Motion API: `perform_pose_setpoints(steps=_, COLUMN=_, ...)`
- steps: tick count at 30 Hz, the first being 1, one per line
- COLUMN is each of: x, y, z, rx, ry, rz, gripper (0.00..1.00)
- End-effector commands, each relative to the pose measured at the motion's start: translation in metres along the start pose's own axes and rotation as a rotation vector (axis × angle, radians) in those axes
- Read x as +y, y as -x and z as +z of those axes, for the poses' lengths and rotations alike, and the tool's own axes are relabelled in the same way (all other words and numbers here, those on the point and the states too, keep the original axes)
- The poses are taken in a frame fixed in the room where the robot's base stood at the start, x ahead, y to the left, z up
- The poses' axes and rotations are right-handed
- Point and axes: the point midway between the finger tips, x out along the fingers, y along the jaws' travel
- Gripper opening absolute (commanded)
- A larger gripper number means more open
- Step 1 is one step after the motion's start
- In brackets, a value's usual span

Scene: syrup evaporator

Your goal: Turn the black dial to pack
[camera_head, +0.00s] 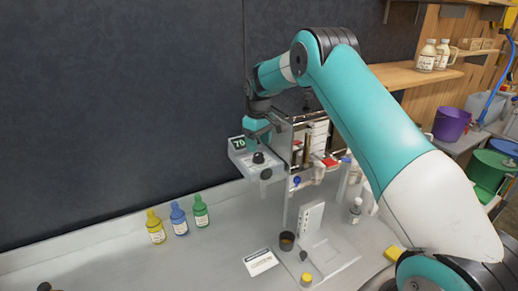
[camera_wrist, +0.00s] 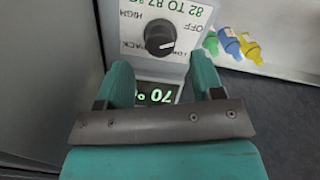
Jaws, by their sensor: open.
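The black dial (camera_wrist: 160,38) sits on a pale panel in the wrist view. The words OFF, LOW, PACK and HIGH stand around it, upside down in this view. A short white mark on the dial points to the right side of the picture, towards the OFF and LOW side; its exact setting is hard to read. My gripper (camera_wrist: 162,82) is open and empty, its two fingers short of the dial, with a lit green display (camera_wrist: 158,95) reading 70 between them. In the head view my gripper (camera_head: 258,132) is just above the control box (camera_head: 245,166).
Yellow (camera_head: 155,227), blue (camera_head: 179,221) and green (camera_head: 201,212) bottles stand on the counter left of the box. A white card (camera_head: 260,263) and a dark cup (camera_head: 287,241) are below it. The evaporator body adjoins the box on the right. The counter at left is mostly clear.

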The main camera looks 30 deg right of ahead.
Motion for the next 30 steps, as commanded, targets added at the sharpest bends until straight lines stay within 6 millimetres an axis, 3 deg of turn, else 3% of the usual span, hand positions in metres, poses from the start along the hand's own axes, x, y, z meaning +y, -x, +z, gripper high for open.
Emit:
perform_pose_setpoints(steps=3, x=-0.001, y=-0.019, z=0.001, rx=-0.003, ry=0.000, rz=-0.002, gripper=0.61)
perform_pose_setpoints(steps=9, x=0.000, y=-0.039, z=0.000, rx=-0.001, ry=0.000, rz=-0.001, gripper=0.61)
perform_pose_setpoints(steps=19, x=0.000, y=-0.042, z=0.000, rx=0.000, ry=0.000, rz=0.000, gripper=0.61)
perform_pose_setpoints(steps=25, x=0.000, y=-0.042, z=0.000, rx=0.000, ry=0.000, rz=0.000, gripper=0.15)
perform_pose_setpoints(steps=30, x=0.000, y=-0.042, z=0.000, rx=0.000, ry=-0.003, rz=0.000, gripper=0.12)
